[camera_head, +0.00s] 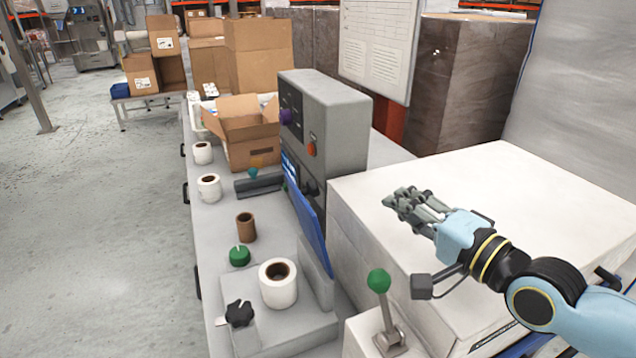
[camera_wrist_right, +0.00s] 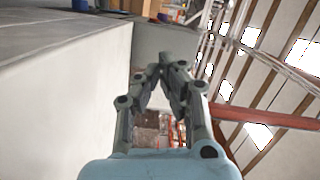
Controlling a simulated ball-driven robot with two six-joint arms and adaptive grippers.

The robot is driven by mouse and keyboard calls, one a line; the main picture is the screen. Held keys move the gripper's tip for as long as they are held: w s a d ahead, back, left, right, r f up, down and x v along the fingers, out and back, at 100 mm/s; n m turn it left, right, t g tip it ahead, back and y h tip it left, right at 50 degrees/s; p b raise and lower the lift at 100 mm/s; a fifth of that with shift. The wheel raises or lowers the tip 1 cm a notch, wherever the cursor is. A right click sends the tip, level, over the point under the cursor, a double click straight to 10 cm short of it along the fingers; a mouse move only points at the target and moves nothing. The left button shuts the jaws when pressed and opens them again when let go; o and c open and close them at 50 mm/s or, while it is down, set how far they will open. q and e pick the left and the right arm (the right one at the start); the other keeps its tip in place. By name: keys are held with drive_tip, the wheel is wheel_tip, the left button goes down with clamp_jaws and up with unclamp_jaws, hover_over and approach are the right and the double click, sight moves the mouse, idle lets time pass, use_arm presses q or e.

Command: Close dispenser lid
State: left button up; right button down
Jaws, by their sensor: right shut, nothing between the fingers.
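A grey dispenser (camera_head: 310,329) stands at the near end of the bench with a white label roll (camera_head: 278,287) on it. A blue panel (camera_head: 311,230), which looks like its lid, stands upright and open behind the roll, at the foot of the grey control cabinet (camera_head: 338,137). My right gripper (camera_head: 400,203) is shut and empty, above the large white box to the right of the panel and apart from it. Its fingers (camera_wrist_right: 163,68) also show closed together in the right wrist view. My left gripper is not in view.
A green-knobbed lever (camera_head: 379,281) stands between the dispenser and my right arm. The white box (camera_head: 510,185) fills the right side. A brown core (camera_head: 246,227), a green knob (camera_head: 239,256) and white rolls (camera_head: 208,188) stand on the bench. An open carton (camera_head: 252,155) is farther back.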

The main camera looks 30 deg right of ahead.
drive_tip(key=shift+w+a+f+b, duration=0.1)
drive_tip(key=shift+w+a+b, duration=0.15)
drive_tip(key=shift+w, duration=0.35)
drive_tip(key=w+b, duration=0.1)
drive_tip(key=w, duration=0.1)
drive_tip(key=w+b, duration=0.2)
drive_tip(key=w, duration=0.1)
drive_tip(key=w+a+b, duration=0.1)
drive_tip(key=w, duration=0.2)
drive_tip(key=shift+w+f+b, duration=0.25)
drive_tip(key=shift+f+b, duration=0.05)
drive_tip(key=shift+b, duration=0.05)
drive_tip(key=a, duration=0.4)
drive_tip(key=shift+w+f, duration=0.3)
drive_tip(key=shift+w, duration=0.05)
